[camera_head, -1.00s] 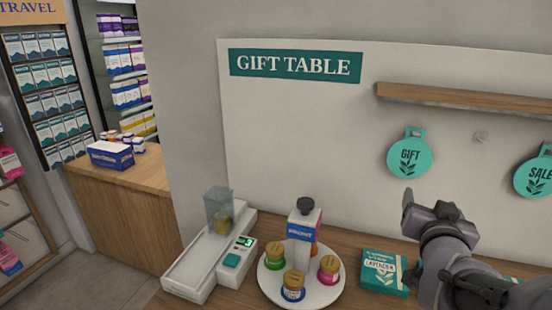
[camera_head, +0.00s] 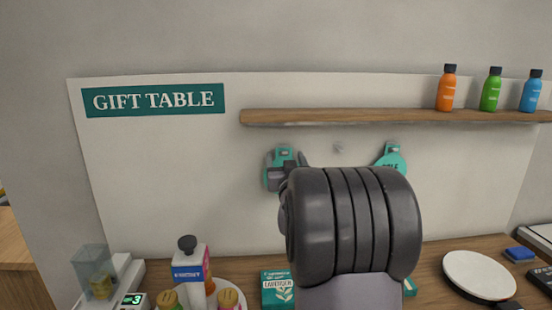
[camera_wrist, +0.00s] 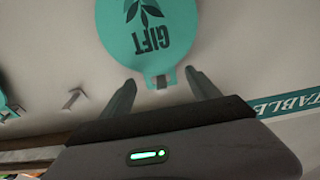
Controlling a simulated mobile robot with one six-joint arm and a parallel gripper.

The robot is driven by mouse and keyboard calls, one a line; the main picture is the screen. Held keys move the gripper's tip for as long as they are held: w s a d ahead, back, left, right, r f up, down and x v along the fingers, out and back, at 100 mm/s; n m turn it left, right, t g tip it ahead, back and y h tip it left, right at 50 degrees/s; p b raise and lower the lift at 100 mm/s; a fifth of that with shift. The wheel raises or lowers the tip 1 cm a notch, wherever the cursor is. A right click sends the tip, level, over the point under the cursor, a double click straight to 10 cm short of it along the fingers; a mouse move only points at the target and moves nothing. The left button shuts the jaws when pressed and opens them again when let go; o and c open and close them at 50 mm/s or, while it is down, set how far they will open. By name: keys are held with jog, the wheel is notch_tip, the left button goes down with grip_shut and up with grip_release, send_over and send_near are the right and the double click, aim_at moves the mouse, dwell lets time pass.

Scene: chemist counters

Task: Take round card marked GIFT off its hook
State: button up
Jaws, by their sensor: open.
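The round teal card marked GIFT (camera_wrist: 150,30) hangs at the board and appears upside down in the wrist view. In the head view, only parts of the card (camera_head: 283,153) show around my gripper. My gripper (camera_wrist: 160,78) is open, its two fingers on either side of the card's small top tab, which has a dark slot or hook in it. In the head view, my arm covers most of the gripper (camera_head: 284,176).
An empty hook (camera_head: 338,147) sits right of the GIFT card, then the SALE card (camera_head: 392,156), partly behind my arm. A wooden shelf (camera_head: 340,117) with several bottles runs just above.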

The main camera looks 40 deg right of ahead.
jog(key=shift+x, duration=0.8)
jog(key=shift+c, duration=0.2)
jog(key=c, duration=1.4)
jog(key=shift+o, duration=0.2)
jog(key=shift+r, duration=0.4)
jog(key=shift+b, duration=0.8)
